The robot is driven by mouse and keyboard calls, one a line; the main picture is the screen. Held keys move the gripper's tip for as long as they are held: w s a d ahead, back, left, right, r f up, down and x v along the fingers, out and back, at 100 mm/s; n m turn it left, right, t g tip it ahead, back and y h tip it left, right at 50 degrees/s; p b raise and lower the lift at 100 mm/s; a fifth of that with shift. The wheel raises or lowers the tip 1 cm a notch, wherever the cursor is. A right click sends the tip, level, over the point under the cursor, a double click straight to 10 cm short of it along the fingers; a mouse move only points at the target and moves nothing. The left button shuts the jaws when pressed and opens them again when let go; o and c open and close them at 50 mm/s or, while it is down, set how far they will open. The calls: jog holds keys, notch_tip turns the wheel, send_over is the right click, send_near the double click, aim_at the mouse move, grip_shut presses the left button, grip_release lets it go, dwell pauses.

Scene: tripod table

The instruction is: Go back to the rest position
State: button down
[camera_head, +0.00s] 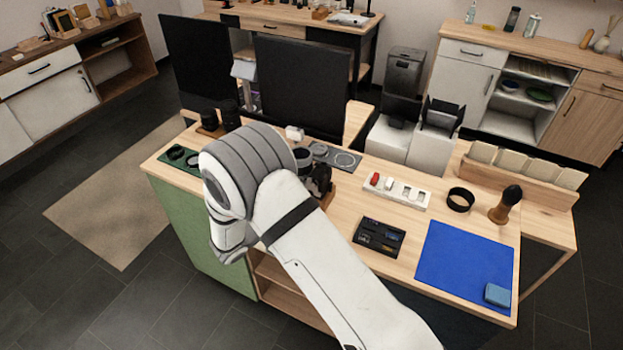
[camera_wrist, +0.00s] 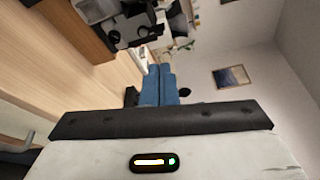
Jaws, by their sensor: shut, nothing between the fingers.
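In the head view my white and grey arm (camera_head: 325,262) rises from the bottom right and folds over the front left of the tripod table (camera_head: 345,205). The far end of the arm is hidden behind its own bend there. In the wrist view my gripper (camera_wrist: 160,119) fills the lower part as a wide dark bar on a white housing with a small lit indicator. It is shut and empty. Its separate fingertips cannot be made out, and nothing is seen touching it.
Black equipment (camera_head: 318,180) stands close beside my arm's bend. Two dark monitors (camera_head: 300,85) stand behind it. A blue mat (camera_head: 463,262) with a blue block (camera_head: 497,294), a black tray (camera_head: 379,237) and a brush (camera_head: 506,204) are on the right. Open floor (camera_head: 60,265) lies left.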

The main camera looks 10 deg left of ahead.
jog(key=s+d+r+m+g, duration=0.2)
jog(key=d+r+m+g, duration=0.2)
jog(key=d+m, duration=0.3)
jog(key=s+d+r+m+g+b, duration=0.1)
jog(key=s+d+r+m+g, duration=0.2)
jog(key=d+m, duration=0.35)
jog(key=s+d+r+m+g, duration=0.1)
jog(key=d+r+m+g, duration=0.35)
jog(key=d+m, duration=0.3)
jog(key=s+d+r+m+y, duration=0.2)
jog(key=s+m+y, duration=0.1)
jog(key=s+m, duration=0.2)
jog(key=s+d+r+m+t+y+b, duration=0.1)
jog(key=s+m, duration=0.4)
jog(key=m, duration=0.5)
jog(key=s+d+r+m+y, duration=0.3)
jog(key=s+m+y, duration=0.3)
jog(key=m, duration=0.1)
jog(key=shift+d+r+m+b, duration=0.25)
jog(key=shift+r+m+b, duration=0.1)
jog(key=shift+r+m, duration=0.05)
jog(key=shift+s, duration=0.2)
